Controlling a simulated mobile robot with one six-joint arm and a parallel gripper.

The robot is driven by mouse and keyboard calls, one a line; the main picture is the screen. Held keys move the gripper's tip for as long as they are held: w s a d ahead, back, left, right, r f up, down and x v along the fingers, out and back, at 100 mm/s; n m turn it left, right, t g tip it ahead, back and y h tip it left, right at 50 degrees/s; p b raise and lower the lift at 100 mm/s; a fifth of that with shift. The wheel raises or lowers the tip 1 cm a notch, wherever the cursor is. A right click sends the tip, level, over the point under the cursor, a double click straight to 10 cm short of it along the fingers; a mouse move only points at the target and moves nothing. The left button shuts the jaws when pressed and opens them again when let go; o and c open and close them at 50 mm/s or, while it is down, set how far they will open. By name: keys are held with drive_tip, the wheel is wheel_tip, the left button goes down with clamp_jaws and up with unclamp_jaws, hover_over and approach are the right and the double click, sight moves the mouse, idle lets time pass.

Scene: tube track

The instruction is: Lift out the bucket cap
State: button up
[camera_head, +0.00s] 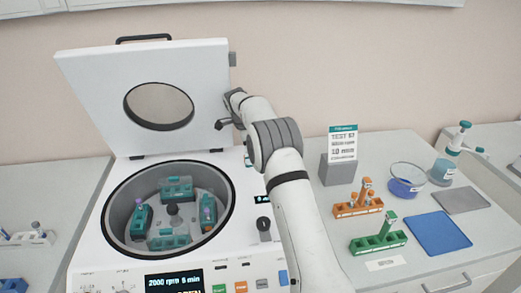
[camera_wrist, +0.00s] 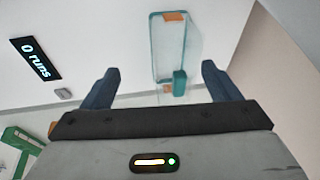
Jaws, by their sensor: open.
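My gripper (camera_wrist: 159,69) is open in the wrist view, its two dark blue fingers apart with nothing clamped between them. A see-through teal cap (camera_wrist: 178,45) with an orange mark and a solid teal grip block lies beyond the fingertips, right of their middle, over a white surface. It is apart from the fingers. In the head view my arm hides most of that spot; a small teal patch shows beside it. The open centrifuge (camera_head: 105,255) holds several teal buckets, among them the back bucket (camera_head: 176,188) and front bucket (camera_head: 168,241). The left and right buckets hold purple-topped tubes.
The raised lid (camera_head: 205,85) stands behind the bowl, close to my wrist. On the right bench are an orange rack (camera_head: 345,211), a green rack (camera_head: 367,246), a blue mat (camera_head: 440,233) and a blue-filled bowl (camera_head: 402,187). A "0 runs" display (camera_wrist: 36,60) shows in the wrist view.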

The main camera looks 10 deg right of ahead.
drive_tip(key=w+d, duration=0.1)
drive_tip(key=w+d+p, duration=0.1)
drive_tip(key=d, duration=0.1)
drive_tip(key=shift+w+d+f, duration=0.1)
drive_tip(key=shift+d+f, duration=0.1)
drive_tip(key=p+x, duration=0.1)
drive_tip(key=x, duration=0.3)
drive_tip(key=shift+d+f+p, duration=0.1)
drive_tip(key=shift+f+p, duration=0.2)
drive_tip(key=shift+c, duration=0.2)
drive_tip(key=c, duration=1.1)
drive_tip(key=shift+r+b, duration=0.1)
drive_tip(key=shift+b, duration=0.2)
